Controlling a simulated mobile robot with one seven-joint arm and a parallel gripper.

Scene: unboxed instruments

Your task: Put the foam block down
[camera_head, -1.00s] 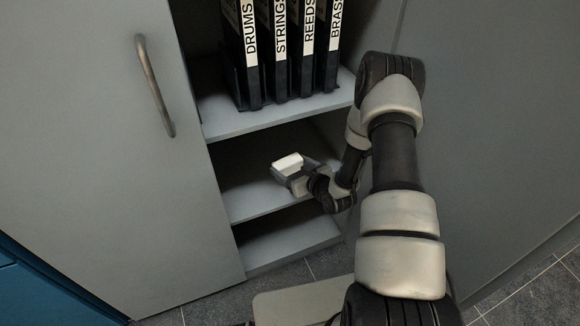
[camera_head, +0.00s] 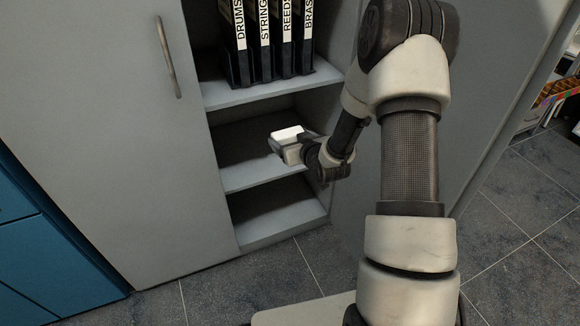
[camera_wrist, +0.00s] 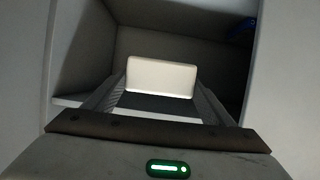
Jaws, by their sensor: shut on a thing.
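The foam block is a white, rounded rectangular piece (camera_head: 287,136), seen in the head view at the opening of the cabinet. My gripper (camera_head: 284,143) is shut on the foam block and holds it in front of the middle shelf (camera_head: 259,174). In the wrist view the foam block (camera_wrist: 161,77) sits between the two fingers of my gripper (camera_wrist: 160,92), with the dark cabinet compartment behind it. Whether the block touches the shelf cannot be told.
Upright binders (camera_head: 268,40) labelled DRUMS, STRINGS, REEDS and BRASS stand on the shelf above. A cabinet door with a bar handle (camera_head: 168,57) is on the left. The lower shelf (camera_head: 272,222) looks empty. A blue object (camera_wrist: 241,29) shows at upper right in the wrist view.

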